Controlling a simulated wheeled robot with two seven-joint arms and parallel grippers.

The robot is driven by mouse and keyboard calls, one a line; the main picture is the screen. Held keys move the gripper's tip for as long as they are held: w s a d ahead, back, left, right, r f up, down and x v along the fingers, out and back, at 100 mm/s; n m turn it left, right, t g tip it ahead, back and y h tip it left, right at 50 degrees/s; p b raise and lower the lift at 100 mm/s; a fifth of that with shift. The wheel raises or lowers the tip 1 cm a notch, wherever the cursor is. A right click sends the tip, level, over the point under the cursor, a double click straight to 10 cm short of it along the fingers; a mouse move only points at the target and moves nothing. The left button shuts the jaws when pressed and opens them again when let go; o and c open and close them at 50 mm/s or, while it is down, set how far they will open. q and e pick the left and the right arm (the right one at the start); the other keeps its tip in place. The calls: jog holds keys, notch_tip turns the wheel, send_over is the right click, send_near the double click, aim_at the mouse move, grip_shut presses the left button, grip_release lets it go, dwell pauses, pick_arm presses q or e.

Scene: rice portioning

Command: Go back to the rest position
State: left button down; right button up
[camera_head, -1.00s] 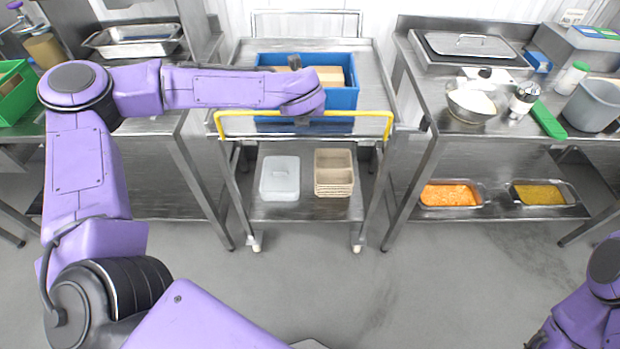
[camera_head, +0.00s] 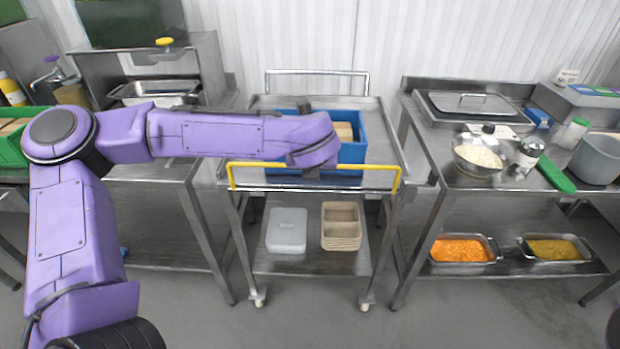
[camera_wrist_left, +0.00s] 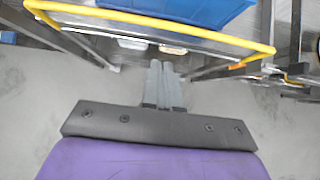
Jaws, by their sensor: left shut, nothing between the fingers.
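My left arm (camera_head: 210,134) reaches in from the left in the head view, with its wrist in front of the blue crate on the cart. The fingers of my left gripper (camera_wrist_left: 163,88) show in the left wrist view. They are together, shut and empty, pointing towards the cart and its yellow handle (camera_wrist_left: 150,22), with grey floor around them. In the head view the fingers are mostly hidden by the wrist. My right gripper is out of view.
The blue crate (camera_head: 353,155) holds brown boxes on the steel cart. Its lower shelf holds a lidded container (camera_head: 287,230) and stacked brown trays (camera_head: 341,226). The right table carries a bowl (camera_head: 478,158) and a grey bin (camera_head: 597,158). Floor in front is clear.

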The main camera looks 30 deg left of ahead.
pick_arm(q)
jog(key=s+d+f+m+t+h, duration=0.1)
jog(key=s+d+f+m, duration=0.2)
jog(key=f+m, duration=0.75)
jog(key=s+d+f+m+t, duration=0.1)
jog(key=s+d+f+m, duration=0.2)
jog(key=f+m, duration=0.75)
jog(key=s+a+f+m+g, duration=0.3)
jog(key=s+f+m, duration=0.4)
jog(key=s, duration=0.5)
jog(key=s+a+f+m+g, duration=0.3)
jog(key=s+a+f+m, duration=0.3)
jog(key=s+f, duration=0.3)
jog(key=s+m, duration=0.1)
jog(key=s, duration=0.3)
jog(key=shift+s+y, duration=0.3)
jog(key=shift+y, duration=0.1)
